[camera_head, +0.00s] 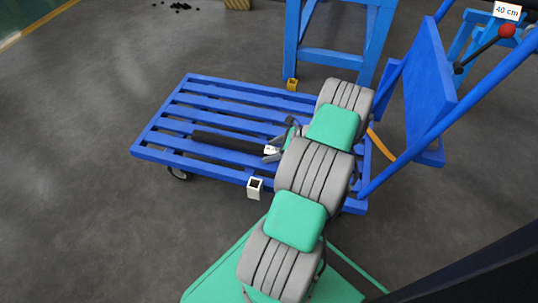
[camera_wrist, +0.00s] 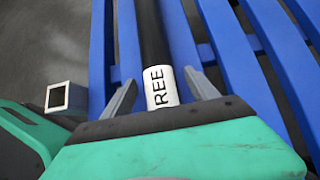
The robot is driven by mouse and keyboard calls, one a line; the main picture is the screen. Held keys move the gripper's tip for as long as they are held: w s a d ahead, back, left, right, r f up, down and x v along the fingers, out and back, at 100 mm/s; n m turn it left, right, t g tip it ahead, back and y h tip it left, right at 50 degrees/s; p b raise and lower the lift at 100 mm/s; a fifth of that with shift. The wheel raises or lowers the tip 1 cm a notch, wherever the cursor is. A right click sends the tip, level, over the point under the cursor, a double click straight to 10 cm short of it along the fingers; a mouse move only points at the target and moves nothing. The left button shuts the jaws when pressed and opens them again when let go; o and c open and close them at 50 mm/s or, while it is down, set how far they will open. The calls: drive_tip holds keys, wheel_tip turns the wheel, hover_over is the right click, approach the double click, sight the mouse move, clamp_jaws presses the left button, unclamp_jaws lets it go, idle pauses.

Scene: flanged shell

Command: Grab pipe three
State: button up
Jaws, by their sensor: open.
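A black pipe (camera_head: 230,142) lies along the slats of a blue cart (camera_head: 166,135). It has a white label at its right end, next to my gripper (camera_head: 274,152). In the wrist view the pipe (camera_wrist: 152,35) runs away from me, and its white label (camera_wrist: 160,88) shows the letters "REE"; the rest of the label is hidden. My gripper (camera_wrist: 161,90) is open, with one finger on each side of the labelled end. I cannot tell whether either finger touches the pipe.
A small white square tube (camera_head: 254,187) stands at the cart's near edge, and it also shows left of my gripper in the wrist view (camera_wrist: 60,97). A yellow block (camera_head: 292,84) is at the far edge. A blue frame (camera_head: 335,55) stands behind. The cart's left slats are bare.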

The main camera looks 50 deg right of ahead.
drive_tip(key=shift+r, duration=0.1)
clamp_jaws()
idle(0.6)
drive_tip(key=shift+d+r, duration=0.1)
